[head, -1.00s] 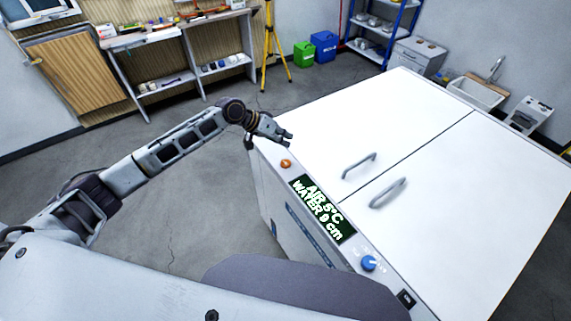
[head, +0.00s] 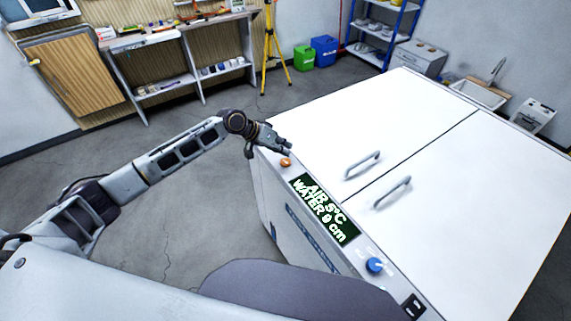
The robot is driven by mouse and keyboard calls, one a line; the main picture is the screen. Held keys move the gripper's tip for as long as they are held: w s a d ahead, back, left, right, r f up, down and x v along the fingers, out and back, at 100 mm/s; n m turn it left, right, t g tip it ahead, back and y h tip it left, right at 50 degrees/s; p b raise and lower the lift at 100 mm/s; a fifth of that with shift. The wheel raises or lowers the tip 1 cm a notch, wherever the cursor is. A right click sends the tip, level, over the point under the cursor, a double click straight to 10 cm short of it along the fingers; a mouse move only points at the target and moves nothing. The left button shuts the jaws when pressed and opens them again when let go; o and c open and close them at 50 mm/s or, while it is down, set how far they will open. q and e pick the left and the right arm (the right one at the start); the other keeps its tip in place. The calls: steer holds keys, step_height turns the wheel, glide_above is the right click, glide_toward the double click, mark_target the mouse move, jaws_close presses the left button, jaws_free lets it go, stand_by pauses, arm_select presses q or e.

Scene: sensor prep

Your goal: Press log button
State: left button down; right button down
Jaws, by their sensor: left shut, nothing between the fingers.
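An orange round button (head: 285,162) sits on the front edge panel of a large white chest (head: 420,120), near its left corner. A dark display (head: 324,209) beside it reads "AIR 5°C WATER 9 cm". A blue knob (head: 375,265) and a black switch (head: 413,306) are further along the same panel. I cannot tell from any label which control is the log button. My left gripper (head: 289,147) is shut and empty, just above and behind the orange button. I cannot tell whether it touches the chest. My right gripper is not in view.
The chest has two lids with grey handles (head: 363,165) and (head: 393,192) on top. A yellow tripod (head: 274,50), green and blue bins (head: 323,49), shelves and a workbench (head: 180,70) stand at the back. Grey floor is open left of the chest.

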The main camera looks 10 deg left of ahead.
mark_target(285, 159)
arm_select(q)
steer(key=shift+f, duration=0.8)
steer(key=shift+f+b, duration=0.35)
steer(key=shift+f, duration=0.55)
stand_by(2.1)
steer(key=shift+r, duration=0.15)
stand_by(0.3)
steer(key=shift+r+p, duration=0.8)
steer(key=shift+p, duration=0.1)
steer(key=shift+r+p, duration=2.2)
steer(key=shift+r, duration=0.35)
